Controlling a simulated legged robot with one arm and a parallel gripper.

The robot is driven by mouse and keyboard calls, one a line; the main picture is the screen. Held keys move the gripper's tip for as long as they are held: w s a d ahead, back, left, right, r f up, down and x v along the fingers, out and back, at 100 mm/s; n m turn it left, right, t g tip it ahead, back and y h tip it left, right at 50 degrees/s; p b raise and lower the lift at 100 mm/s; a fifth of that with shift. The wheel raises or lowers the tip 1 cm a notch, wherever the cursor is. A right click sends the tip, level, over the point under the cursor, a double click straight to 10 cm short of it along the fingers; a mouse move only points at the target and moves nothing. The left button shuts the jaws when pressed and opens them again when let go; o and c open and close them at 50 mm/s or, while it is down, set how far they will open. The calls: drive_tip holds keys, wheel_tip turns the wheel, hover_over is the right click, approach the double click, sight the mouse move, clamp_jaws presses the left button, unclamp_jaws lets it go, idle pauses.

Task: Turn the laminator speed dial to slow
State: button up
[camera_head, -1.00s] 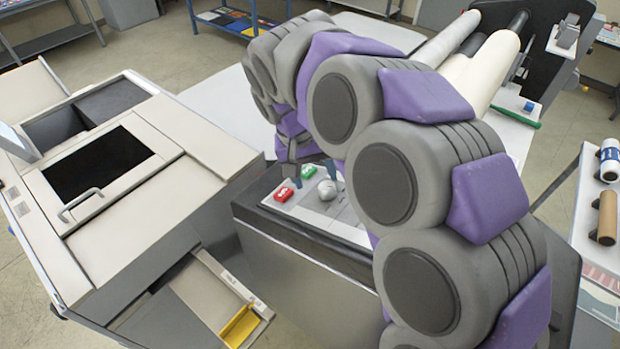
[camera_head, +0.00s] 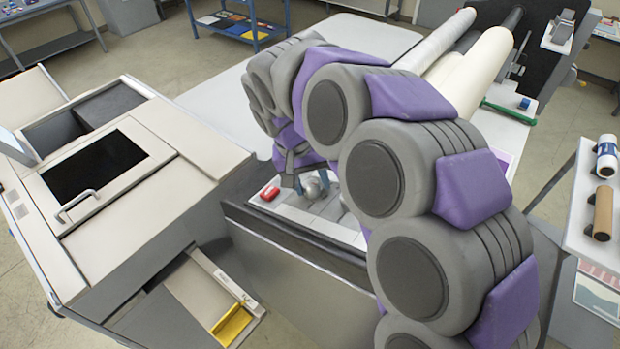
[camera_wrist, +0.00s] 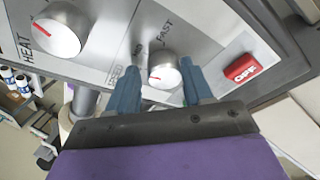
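The speed dial (camera_wrist: 163,72) is a silver round knob with a red pointer mark, on the light grey panel marked SPEED and FAST. It also shows in the head view (camera_head: 312,188), partly behind my gripper. My gripper (camera_wrist: 158,67) has its two blue fingers apart, one on each side of the dial. The right finger looks very close to the knob and a small gap shows at the left finger; I cannot tell whether either touches. In the head view my gripper (camera_head: 308,180) points down over the panel. The slow end of the scale is not clearly readable.
A larger HEAT dial (camera_wrist: 58,32) sits left of the speed dial in the wrist view. A red OFF button (camera_wrist: 241,68) sits to its right. A beige machine (camera_head: 150,190) stands left of the panel. Rolls (camera_head: 470,65) lie behind my arm.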

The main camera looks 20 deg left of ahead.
drive_tip(key=shift+w+a, duration=0.15)
drive_tip(key=shift+a, duration=0.25)
drive_tip(key=c, duration=0.4)
drive_tip(key=shift+d, duration=0.1)
drive_tip(key=shift+n+p, duration=0.3)
drive_tip(key=shift+p, duration=0.1)
drive_tip(key=shift+w+r+n+p, duration=0.1)
drive_tip(key=shift+r+n+p, duration=0.05)
drive_tip(key=shift+n+p, duration=0.75)
drive_tip(key=n+p, duration=0.2)
drive_tip(key=shift+n+g+y, duration=0.3)
drive_tip(key=shift+y, duration=0.1)
drive_tip(key=n+p, duration=0.2)
drive_tip(key=n, duration=0.1)
drive_tip(key=shift+g+y, duration=0.3)
drive_tip(key=shift+n+g+p, duration=0.4)
drive_tip(key=shift+n+p, duration=0.25)
drive_tip(key=shift+n, duration=0.95)
